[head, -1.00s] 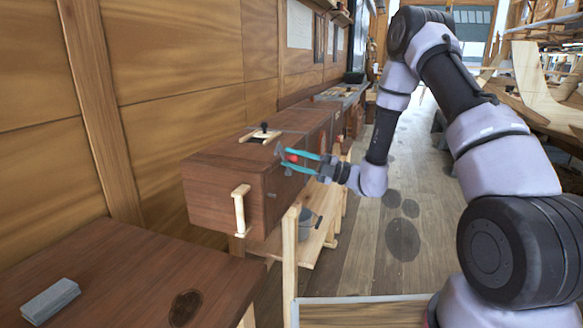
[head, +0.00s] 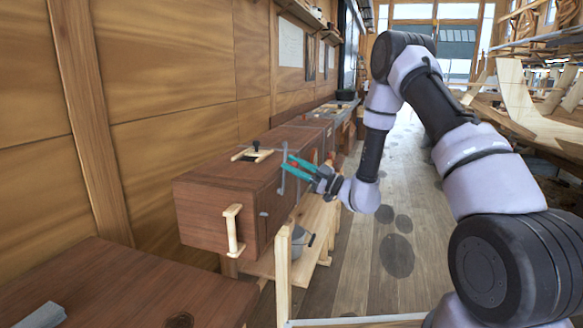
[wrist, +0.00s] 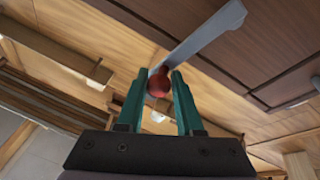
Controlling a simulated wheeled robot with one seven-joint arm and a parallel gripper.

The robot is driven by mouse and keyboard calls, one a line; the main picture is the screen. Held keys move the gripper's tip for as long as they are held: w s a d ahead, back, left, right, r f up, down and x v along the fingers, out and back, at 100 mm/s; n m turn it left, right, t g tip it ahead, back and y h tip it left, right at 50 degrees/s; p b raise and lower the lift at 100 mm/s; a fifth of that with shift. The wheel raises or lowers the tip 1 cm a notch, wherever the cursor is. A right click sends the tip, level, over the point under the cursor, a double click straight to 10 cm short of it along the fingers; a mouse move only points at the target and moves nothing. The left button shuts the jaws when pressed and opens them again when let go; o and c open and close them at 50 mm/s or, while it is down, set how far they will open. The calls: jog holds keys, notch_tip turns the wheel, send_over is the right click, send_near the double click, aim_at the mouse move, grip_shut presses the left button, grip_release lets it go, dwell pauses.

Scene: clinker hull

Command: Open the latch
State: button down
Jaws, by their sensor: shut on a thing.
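The latch is a grey lever (head: 282,175) on the front of a dark red-brown wooden chest (head: 215,200). In the wrist view the grey lever (wrist: 205,38) runs from upper right down to a red knob (wrist: 158,84) at its end. My gripper (head: 288,165) has teal fingers and comes to the chest front from the right. In the wrist view my gripper (wrist: 160,78) has its fingers shut on the red knob, one on each side. In the head view the fingers mostly hide the knob.
A pale handle (head: 233,230) sticks out of the chest's near end. A brown bench (head: 120,285) stands in the near left. The floor (head: 375,265) to the right is open.

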jog(key=shift+w+d+f+m+t+h, duration=0.2)
jog(key=shift+w+m+t, duration=0.1)
jog(key=shift+m, duration=0.25)
jog(key=shift+w+d+f+m+t+h, duration=0.1)
jog(key=shift+w+m+t+h, duration=0.15)
jog(key=shift+m, duration=0.3)
jog(key=c, duration=0.6)
grip_release()
jog(key=v, duration=1)
jog(key=shift+s+d+f, duration=0.1)
jog(key=shift+d+f, duration=0.1)
jog(key=shift+d, duration=0.05)
